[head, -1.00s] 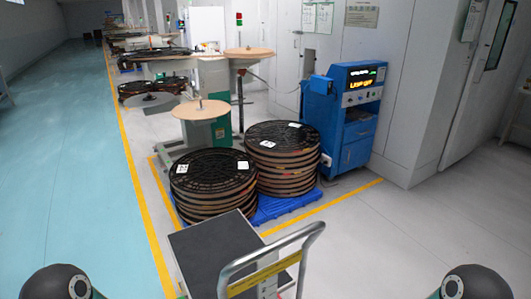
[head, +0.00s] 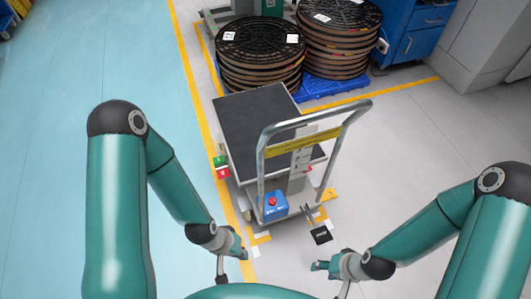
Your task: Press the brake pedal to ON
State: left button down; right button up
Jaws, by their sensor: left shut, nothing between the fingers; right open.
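The platform cart (head: 251,118) stands before me, its grey push handle (head: 262,160) nearest me. Low on its near end are a blue box with a red knob (head: 272,203) and a dark pedal-like lever (head: 309,213). A black plate with white lettering (head: 321,236) lies by the lever; the lettering is too small to read. Green and red tabs (head: 221,167) sit at the cart's left side. I cannot tell for certain which part is the brake pedal. My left gripper (head: 221,272) is shut and empty, left of the cart's near end. My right gripper (head: 344,288) is open and empty, near the lower edge. Both are apart from the cart.
Stacked black reels (head: 260,42) stand on a blue pallet (head: 340,84) beyond the cart, with a blue cabinet (head: 415,40) to the right. Yellow floor lines (head: 188,75) run left of the cart and behind it. The floor on both sides is clear.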

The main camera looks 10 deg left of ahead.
aim_at(221, 169)
jog(key=u, duration=1.3)
jog(key=i, duration=0.15)
jog(key=z, duration=2.65)
jog(key=k, duration=1.3)
jog(key=u, duration=1.05)
jog(key=i, duration=1.1)
jog(key=z, duration=0.1)
